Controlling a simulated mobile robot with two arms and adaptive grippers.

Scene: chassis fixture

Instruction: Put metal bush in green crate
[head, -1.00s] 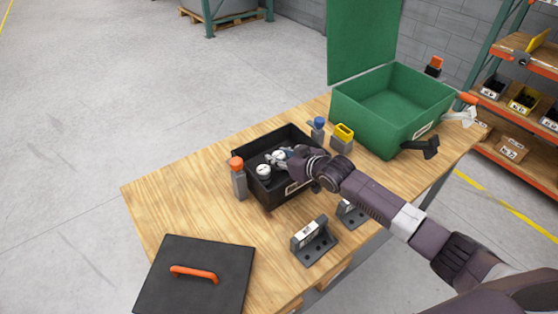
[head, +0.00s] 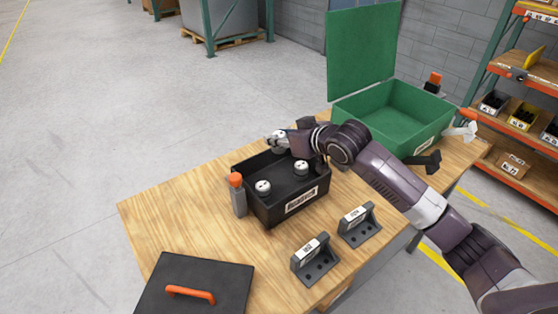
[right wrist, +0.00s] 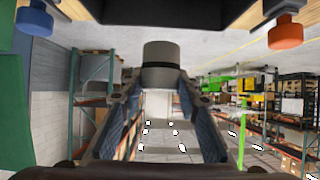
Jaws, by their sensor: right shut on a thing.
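My right gripper (head: 284,141) is shut on a metal bush (head: 278,146), a short grey cylinder, and holds it above the back of the black bin. In the right wrist view the bush (right wrist: 161,62) sits between the two fingertips (right wrist: 161,82). Two more bushes, one at the front left (head: 263,187) and one further right (head: 301,167), are in the black bin (head: 268,210). The green crate (head: 384,139) stands open at the back right of the table, its lid (head: 361,45) raised. My left gripper is not in view.
An orange-topped post (head: 238,194) stands left of the bin. Two grey brackets (head: 315,259) (head: 359,225) stand in front of it. A black lid with an orange handle (head: 190,293) lies at the front left. My right arm passes in front of the green crate's near side.

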